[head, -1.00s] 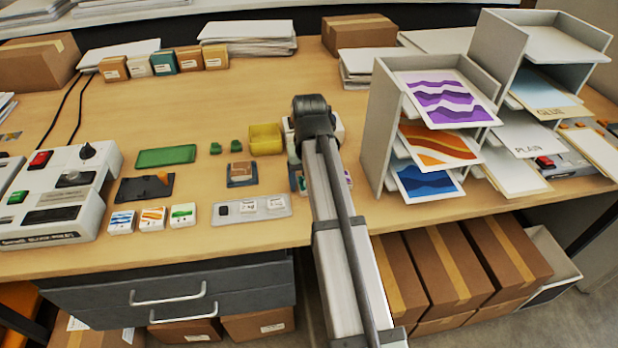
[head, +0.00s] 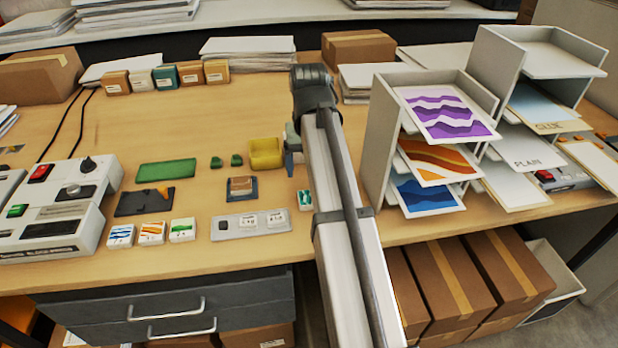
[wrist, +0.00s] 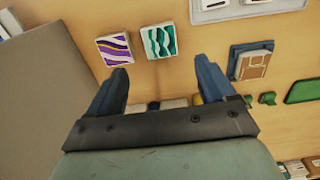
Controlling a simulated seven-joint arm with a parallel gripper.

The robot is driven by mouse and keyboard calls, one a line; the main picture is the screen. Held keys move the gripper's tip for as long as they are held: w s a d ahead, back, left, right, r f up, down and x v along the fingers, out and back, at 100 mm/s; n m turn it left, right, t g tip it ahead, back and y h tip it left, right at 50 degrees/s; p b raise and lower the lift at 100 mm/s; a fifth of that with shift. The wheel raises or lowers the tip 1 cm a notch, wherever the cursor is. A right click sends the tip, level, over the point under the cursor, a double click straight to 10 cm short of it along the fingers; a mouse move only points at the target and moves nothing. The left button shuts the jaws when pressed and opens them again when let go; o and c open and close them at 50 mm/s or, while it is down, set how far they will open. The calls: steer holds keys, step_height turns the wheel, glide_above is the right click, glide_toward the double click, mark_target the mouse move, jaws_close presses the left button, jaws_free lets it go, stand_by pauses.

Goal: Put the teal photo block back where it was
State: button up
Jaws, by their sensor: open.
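The teal photo block (wrist: 158,41) is a white square tile with teal-green waves. It lies flat on the table beside a purple-striped block (wrist: 115,48). In the head view the teal block (head: 304,199) shows just left of my arm, right of the grey tray; the purple block is hidden there. My gripper (wrist: 160,72) has its two blue fingers spread with nothing between them. It is above the table, and both blocks appear beyond its fingertips in the wrist view. In the head view one finger shows beside the yellow bin, and the rest is behind my arm.
A grey tray (head: 250,224) holds small blocks. Blue (head: 121,235), orange (head: 152,232) and green (head: 183,230) photo blocks stand in a row left of it. A yellow bin (head: 265,153) is near my gripper. A tall grey paper rack (head: 379,140) stands close on the right.

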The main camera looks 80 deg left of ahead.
steer(key=shift+r, duration=1.25)
